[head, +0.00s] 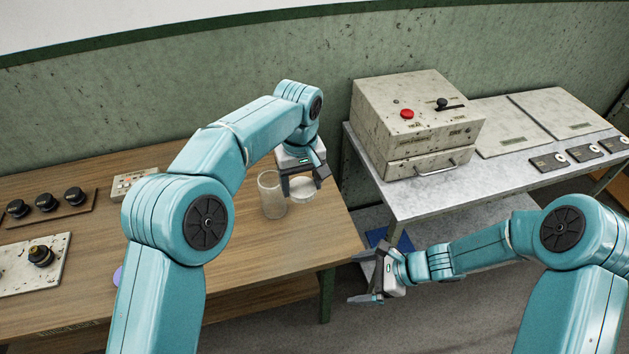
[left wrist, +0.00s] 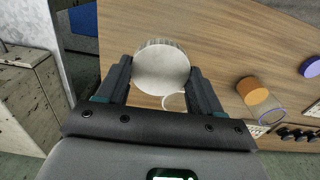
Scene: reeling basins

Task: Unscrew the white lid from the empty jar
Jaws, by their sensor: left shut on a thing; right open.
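The clear empty jar (head: 272,200) stands upright on the wooden table in the head view, with no lid on its top. My left gripper (head: 303,186) is just right of the jar and shut on the white lid (head: 302,195). The lid is apart from the jar's mouth; its height above the table is hard to tell. In the left wrist view the round lid (left wrist: 162,68) sits between the fingers of the left gripper (left wrist: 161,84). A pale ring below it, partly hidden by my gripper, looks like the jar's rim. My right gripper (head: 371,277) is open and empty, beyond the table's right edge.
Black knobs (head: 46,202) line the table's left side. A speckled box with a red button (head: 407,114) stands on the metal bench (head: 400,203) at right.

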